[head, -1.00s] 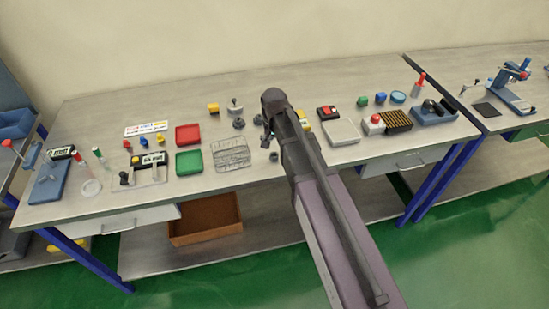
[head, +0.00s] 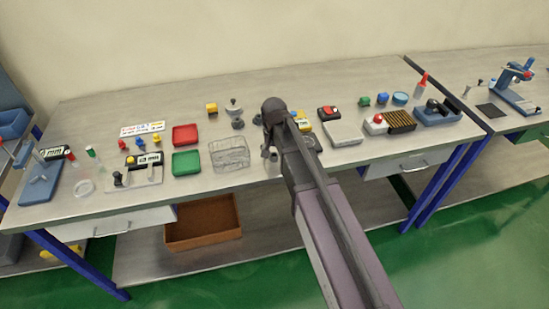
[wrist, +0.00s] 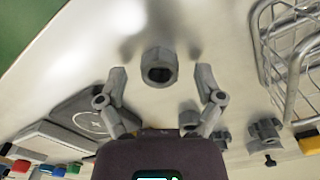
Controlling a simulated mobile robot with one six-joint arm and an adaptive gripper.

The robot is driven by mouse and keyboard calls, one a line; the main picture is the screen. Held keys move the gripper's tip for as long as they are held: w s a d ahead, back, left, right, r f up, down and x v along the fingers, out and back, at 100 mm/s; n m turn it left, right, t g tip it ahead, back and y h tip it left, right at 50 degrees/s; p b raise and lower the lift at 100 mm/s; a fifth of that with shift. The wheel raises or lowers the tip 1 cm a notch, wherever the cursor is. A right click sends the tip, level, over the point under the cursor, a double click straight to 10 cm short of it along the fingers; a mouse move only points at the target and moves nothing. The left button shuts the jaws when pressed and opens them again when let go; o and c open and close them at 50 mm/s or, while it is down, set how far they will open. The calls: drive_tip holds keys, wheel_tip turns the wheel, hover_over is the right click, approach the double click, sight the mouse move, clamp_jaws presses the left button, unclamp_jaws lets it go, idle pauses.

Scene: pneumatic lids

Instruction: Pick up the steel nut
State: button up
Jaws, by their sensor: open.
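The steel nut (wrist: 159,66) is a grey, faceted ring with a dark hole, lying on the pale bench top in the wrist view. My gripper (wrist: 163,78) is open, with one finger to the left of the nut and one to the right. Clear gaps show on both sides, and neither finger appears to touch it. In the head view my gripper (head: 269,153) is low over the bench near its front edge, right of the wire basket. There the nut is hard to tell apart from my fingers and arm.
The wire basket (wrist: 262,42) stands right of the nut. Grey fittings (wrist: 265,133) and a yellow block (wrist: 309,144) lie at lower right. A dark square plate (wrist: 78,115) lies at lower left. The bench edge is close by, with green floor (wrist: 22,25) beyond.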

sight(274, 155)
clamp_jaws()
idle(0.3)
drive_tip(key=shift+r, duration=0.15)
wheel_tip(274, 155, up, 4)
drive_tip(key=p, duration=0.4)
drive_tip(key=shift+f, duration=0.2)
drive_tip(key=s+d, duration=0.2)
drive_tip(key=s, duration=0.5)
drive_tip(key=s+d+r+p, duration=0.1)
drive_tip(key=s+d, duration=0.1)
drive_tip(key=s, duration=0.6)
drive_tip(key=shift+s+d, duration=0.2)
drive_tip(key=shift+d, duration=0.1)
